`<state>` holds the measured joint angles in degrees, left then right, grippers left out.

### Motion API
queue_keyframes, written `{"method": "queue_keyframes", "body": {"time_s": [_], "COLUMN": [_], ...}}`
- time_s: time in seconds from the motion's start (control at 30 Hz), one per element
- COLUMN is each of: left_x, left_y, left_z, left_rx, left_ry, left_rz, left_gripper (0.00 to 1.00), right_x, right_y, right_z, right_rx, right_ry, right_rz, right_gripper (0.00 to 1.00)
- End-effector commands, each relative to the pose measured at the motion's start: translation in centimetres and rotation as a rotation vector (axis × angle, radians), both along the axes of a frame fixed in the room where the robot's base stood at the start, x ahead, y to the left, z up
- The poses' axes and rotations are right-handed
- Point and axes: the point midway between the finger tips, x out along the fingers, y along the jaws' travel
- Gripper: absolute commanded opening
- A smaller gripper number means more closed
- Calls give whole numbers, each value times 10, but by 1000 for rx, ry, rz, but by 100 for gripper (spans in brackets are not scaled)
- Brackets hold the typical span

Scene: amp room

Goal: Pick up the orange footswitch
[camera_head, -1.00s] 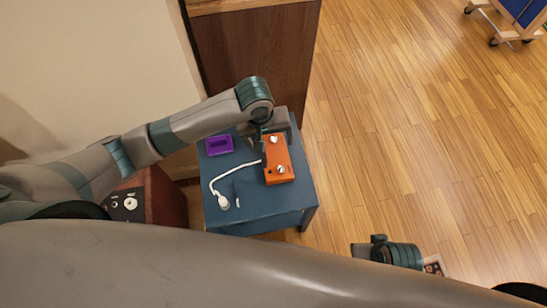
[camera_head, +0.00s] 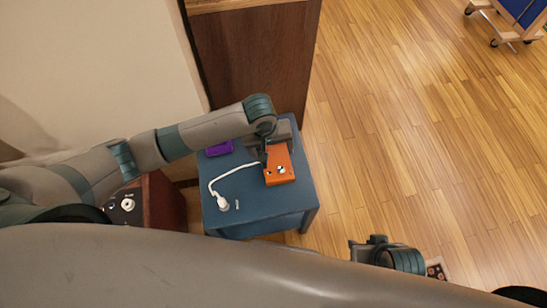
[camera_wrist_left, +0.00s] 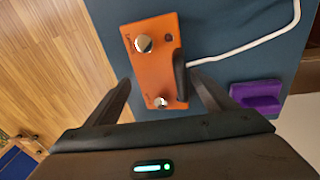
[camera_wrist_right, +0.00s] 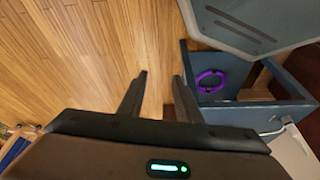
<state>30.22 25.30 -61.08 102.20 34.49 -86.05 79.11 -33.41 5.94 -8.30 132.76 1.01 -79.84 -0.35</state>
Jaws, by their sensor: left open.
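The orange footswitch (camera_head: 281,177), a box with two silvery knobs, lies on the blue table (camera_head: 250,222). In the left wrist view the footswitch (camera_wrist_left: 158,65) sits between the two spread fingers of my left gripper (camera_wrist_left: 160,88). The left gripper (camera_head: 272,152) is open, above the far part of the footswitch in the head view, and hides some of it. Whether the fingers touch it I cannot tell. My right gripper (camera_wrist_right: 160,77) is open and empty over the floor, away from the table; it also shows in the head view (camera_head: 367,248).
A white cable (camera_head: 222,181) with a plug lies left of the footswitch. A purple box (camera_head: 219,149) sits behind it, partly hidden by my arm. A wooden cabinet (camera_head: 258,60) stands behind the table. A purple ring (camera_wrist_right: 211,81) shows in the right wrist view.

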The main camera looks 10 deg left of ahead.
Motion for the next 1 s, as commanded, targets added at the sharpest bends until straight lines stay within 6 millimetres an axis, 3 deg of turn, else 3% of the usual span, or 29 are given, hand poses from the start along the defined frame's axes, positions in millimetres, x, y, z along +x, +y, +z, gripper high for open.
{"method": "queue_keyframes", "body": {"time_s": [0.1,0.3,0.77,0.8,1.0], "left_x": [2,5,4,5,4], "left_y": [-1,-3,-3,-3,-2], "left_z": [-18,-33,-34,-34,-34], "left_rx": [1,-1,0,0,0], "left_ry": [0,-1,-1,-1,-1], "left_rz": [0,0,0,0,0], "left_gripper": [77,77,77,75,29], "right_x": [4,9,5,5,5], "right_y": [6,11,11,11,11], "right_z": [-3,-1,-1,-1,-1], "right_rx": [15,31,31,31,31], "right_ry": [-26,-58,-52,-52,-52], "right_rz": [5,10,12,12,12], "right_gripper": [31,31,31,31,31]}}
